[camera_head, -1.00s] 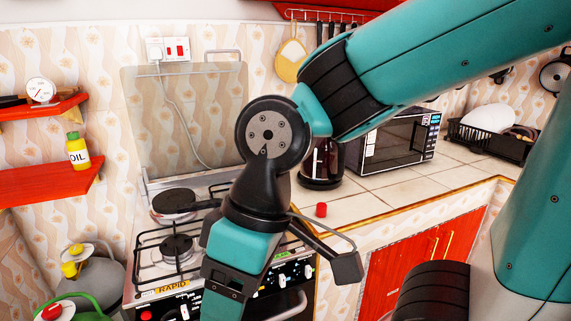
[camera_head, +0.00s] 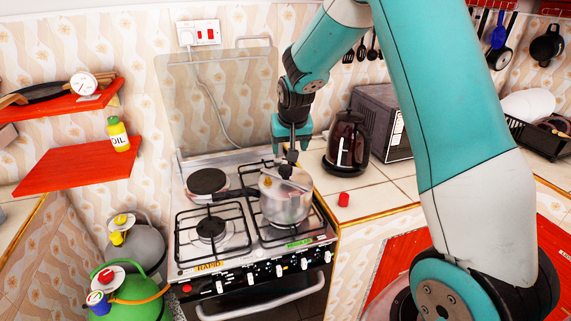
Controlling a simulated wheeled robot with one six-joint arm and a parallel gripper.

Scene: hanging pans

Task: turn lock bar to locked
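A silver pot (camera_head: 285,205) with a lid stands on the right front burner of the stove. Its dark handle (camera_head: 232,194) points left. A thin bar (camera_head: 291,183) appears to lie across the top of the lid; its exact angle is hard to make out. My gripper (camera_head: 288,168) points down at the top of the lid, at or just above the bar. Its fingertips are small and dark here, so I cannot tell whether they are open, or whether they touch or hold the bar.
The stove (camera_head: 215,240) has a dark hotplate (camera_head: 207,181) at the back left and a raised glass cover (camera_head: 215,100) behind. Gas cylinders (camera_head: 125,290) stand at left.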

